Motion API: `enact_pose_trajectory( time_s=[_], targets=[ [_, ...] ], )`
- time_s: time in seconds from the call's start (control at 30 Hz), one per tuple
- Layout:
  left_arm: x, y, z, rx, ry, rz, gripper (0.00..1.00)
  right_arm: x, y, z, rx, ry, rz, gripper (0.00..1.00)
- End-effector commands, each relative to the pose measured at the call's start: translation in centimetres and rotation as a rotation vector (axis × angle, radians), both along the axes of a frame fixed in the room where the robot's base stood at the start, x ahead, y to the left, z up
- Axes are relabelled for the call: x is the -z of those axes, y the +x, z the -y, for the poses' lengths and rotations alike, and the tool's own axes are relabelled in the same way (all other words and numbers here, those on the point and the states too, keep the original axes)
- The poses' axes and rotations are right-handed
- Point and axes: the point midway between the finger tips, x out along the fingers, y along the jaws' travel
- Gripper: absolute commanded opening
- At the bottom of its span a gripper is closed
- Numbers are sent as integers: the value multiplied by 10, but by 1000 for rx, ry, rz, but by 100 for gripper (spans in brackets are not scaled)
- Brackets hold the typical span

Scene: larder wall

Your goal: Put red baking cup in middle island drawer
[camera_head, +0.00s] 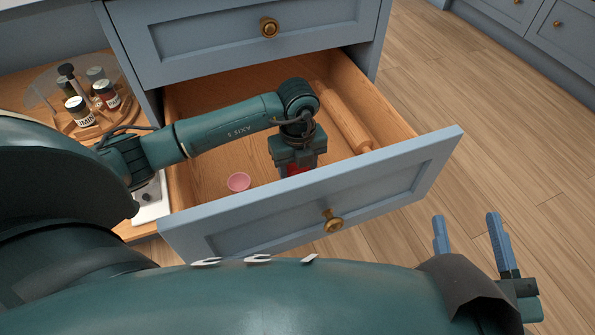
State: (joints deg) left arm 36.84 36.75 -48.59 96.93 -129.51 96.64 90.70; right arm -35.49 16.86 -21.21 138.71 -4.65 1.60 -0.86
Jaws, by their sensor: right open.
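The middle drawer (310,205) is pulled open, with its blue front and brass knob toward me. My left arm reaches over its left side, and the left gripper (296,166) points down inside the drawer. Something red (298,170), possibly the red baking cup, shows just below the left gripper's body, partly hidden by the gripper and the drawer front. The left fingers are hidden. A small pink cup (238,182) lies on the drawer floor to the left, apart from the gripper. My right gripper (466,222) is open and empty outside the drawer, at lower right.
A wooden rolling pin (343,117) lies along the drawer's right side. A closed drawer (235,45) is above. A round rack with several spice jars (80,110) stands in the open space at left. The wood floor (500,130) at right is clear.

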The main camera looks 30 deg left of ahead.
Motion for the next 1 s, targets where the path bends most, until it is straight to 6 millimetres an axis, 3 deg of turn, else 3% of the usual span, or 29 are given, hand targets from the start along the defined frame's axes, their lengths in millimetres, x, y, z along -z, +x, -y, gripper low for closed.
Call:
enact_pose_trajectory(
  time_s=[0.37,0.4,0.63,1.0],
  targets=[
    [5,0,0,1,0,0,28,2,0,-1,-2,6,-3,55],
    [6,0,0,1,1,1,51,1,0,-1,-3,7,-3,55],
    [5,0,0,1,0,0,70,0,0,0,-3,8,-2,55],
    [-4,1,0,1,-1,2,72,-5,0,0,-3,3,4,55]
  ],
)
